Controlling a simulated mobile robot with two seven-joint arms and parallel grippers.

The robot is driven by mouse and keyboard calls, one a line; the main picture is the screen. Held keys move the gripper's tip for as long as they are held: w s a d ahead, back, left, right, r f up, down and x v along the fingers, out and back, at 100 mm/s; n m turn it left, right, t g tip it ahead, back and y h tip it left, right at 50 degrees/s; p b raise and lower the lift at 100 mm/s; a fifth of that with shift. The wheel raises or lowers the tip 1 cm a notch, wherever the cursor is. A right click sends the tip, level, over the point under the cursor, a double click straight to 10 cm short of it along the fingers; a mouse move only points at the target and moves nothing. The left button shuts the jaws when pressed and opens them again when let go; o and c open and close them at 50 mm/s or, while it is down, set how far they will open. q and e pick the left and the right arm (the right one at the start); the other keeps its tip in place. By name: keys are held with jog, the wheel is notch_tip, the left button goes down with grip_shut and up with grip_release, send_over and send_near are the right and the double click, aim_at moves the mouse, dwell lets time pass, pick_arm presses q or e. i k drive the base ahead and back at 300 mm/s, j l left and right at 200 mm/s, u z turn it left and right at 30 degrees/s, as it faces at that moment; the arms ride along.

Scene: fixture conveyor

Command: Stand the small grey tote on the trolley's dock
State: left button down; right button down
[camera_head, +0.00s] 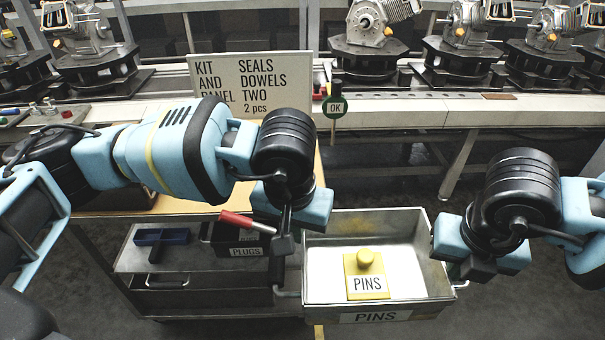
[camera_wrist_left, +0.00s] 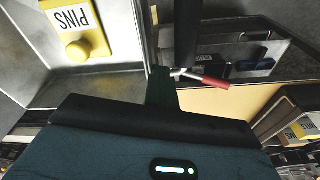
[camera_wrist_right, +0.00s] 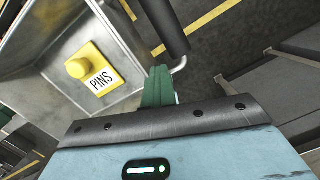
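The small grey tote (camera_head: 428,253), labelled PINS on its near wall, is between my two grippers and looks about level. A yellow block with a round knob (camera_head: 366,272), also labelled PINS, sits inside it. My left gripper (camera_head: 284,246) looks shut at the tote's left side handle. My right gripper (camera_head: 470,268) looks shut at the right side handle (camera_wrist_right: 170,28). The fingers hide the exact contact. The trolley (camera_head: 180,258) stands behind and left of the tote. The tote's underside is hidden, so I cannot tell what is below it, and I cannot make out the dock.
A red-handled lever (camera_head: 247,222) shows beside my left gripper. A sign (camera_head: 250,85) stands before the conveyor (camera_head: 420,114), which carries several machine parts.

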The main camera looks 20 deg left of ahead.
aim_at(250, 185)
jog(key=i+j, duration=0.15)
jog(key=j, duration=0.2)
jog(key=i+j, duration=0.2)
jog(key=j, duration=0.15)
jog(key=i+j, duration=0.15)
jog(key=j, duration=0.25)
jog(key=i+j, duration=0.2)
jog(key=j, duration=0.15)
jog(key=i+j, duration=0.15)
jog(key=j, duration=0.2)
